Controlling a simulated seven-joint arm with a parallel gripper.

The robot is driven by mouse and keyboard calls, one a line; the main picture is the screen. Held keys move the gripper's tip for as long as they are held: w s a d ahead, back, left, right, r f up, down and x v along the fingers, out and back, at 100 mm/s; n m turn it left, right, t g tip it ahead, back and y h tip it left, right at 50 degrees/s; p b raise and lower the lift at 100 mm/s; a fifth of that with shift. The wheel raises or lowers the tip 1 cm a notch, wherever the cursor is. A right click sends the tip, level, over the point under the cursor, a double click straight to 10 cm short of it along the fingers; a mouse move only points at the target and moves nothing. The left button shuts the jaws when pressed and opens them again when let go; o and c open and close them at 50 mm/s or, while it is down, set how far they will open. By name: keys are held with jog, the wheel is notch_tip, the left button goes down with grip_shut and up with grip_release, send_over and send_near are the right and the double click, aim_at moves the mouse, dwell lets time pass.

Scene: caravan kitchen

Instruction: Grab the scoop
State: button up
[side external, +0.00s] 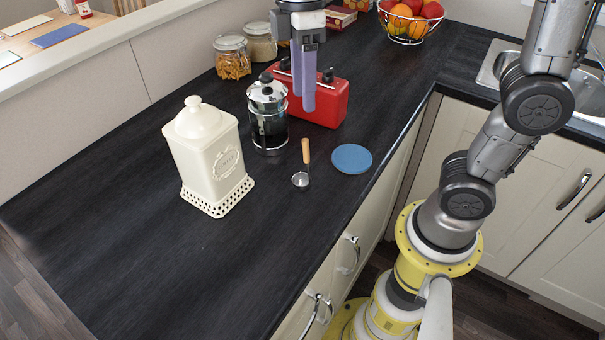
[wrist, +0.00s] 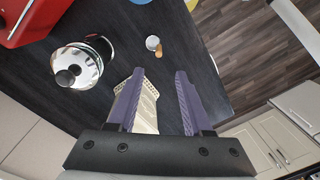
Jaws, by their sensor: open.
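The scoop (side external: 302,177) lies on the dark counter, with a small metal bowl and a light wooden handle pointing toward the back. In the wrist view the scoop (wrist: 154,45) lies beyond my fingertips, bowl to the upper left of the handle. My gripper (side external: 304,108) is above the counter in the side view, pointing down, its purple fingers in front of the red toaster. In the wrist view my gripper (wrist: 158,75) has its two fingers apart with nothing held between them.
A French press (side external: 268,118) stands just left of the scoop, and a blue coaster (side external: 352,158) lies to its right. A cream canister (side external: 208,157) stands further left. The red toaster (side external: 328,104) and glass jars (side external: 232,58) are behind. The front left counter is clear.

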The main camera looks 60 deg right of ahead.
aim_at(305, 138)
jog(key=f, duration=1)
jog(key=shift+s+a+f, duration=0.1)
jog(key=shift+s+f, duration=0.15)
jog(key=shift+f, duration=0.15)
grip_shut()
dwell(1.0)
